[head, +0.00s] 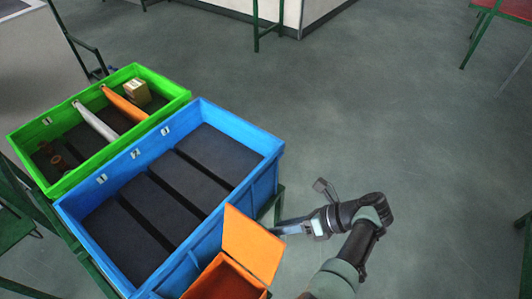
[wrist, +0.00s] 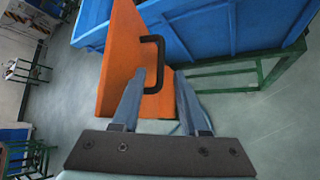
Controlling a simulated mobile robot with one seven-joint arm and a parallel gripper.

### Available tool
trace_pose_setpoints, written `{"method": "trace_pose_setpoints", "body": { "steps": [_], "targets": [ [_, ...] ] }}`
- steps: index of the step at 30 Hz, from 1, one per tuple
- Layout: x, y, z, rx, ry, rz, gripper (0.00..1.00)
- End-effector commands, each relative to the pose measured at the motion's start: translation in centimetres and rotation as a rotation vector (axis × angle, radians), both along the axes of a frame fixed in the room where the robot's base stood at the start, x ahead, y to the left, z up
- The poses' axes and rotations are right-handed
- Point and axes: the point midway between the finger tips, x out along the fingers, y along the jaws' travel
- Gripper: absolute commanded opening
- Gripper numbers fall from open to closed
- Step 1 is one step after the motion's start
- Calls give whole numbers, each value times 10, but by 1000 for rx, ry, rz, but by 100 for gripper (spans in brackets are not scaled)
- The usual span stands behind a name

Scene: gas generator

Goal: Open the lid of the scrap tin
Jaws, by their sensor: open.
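The scrap tin (head: 226,281) is an orange box at the bottom of the head view, in front of the blue crate. Its orange lid (head: 252,244) stands raised and tilted, and part of the tin's inside shows. The lid also fills the upper left of the wrist view (wrist: 118,75), with a black handle (wrist: 161,62) on its face. My gripper (head: 281,229) is at the right side of the lid. In the wrist view its two fingers (wrist: 158,74) are apart, with the lower part of the handle between their tips; contact cannot be told.
A blue crate (head: 268,165) with dark slotted panels stands behind the tin. A green stand frame (wrist: 268,78) is below the blue crate.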

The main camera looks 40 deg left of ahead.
Motion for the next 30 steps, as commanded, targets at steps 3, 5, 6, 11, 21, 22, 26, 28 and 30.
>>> {"method": "trace_pose_setpoints", "body": {
  "steps": [3,5,6,11,21,22,26,28,30],
  "targets": [
    [10,-20,14,0,-3,-3,44],
    [14,-27,21,0,-3,-2,44],
    [16,-32,24,0,-2,-2,44],
    [21,-43,34,-1,-1,0,44],
    [22,-46,38,-1,1,1,44],
    [22,-46,38,-1,1,1,44],
    [22,-46,38,-1,1,1,44],
    [22,-46,38,-1,1,1,44],
    [22,-46,38,-1,1,1,44]
  ]
}}
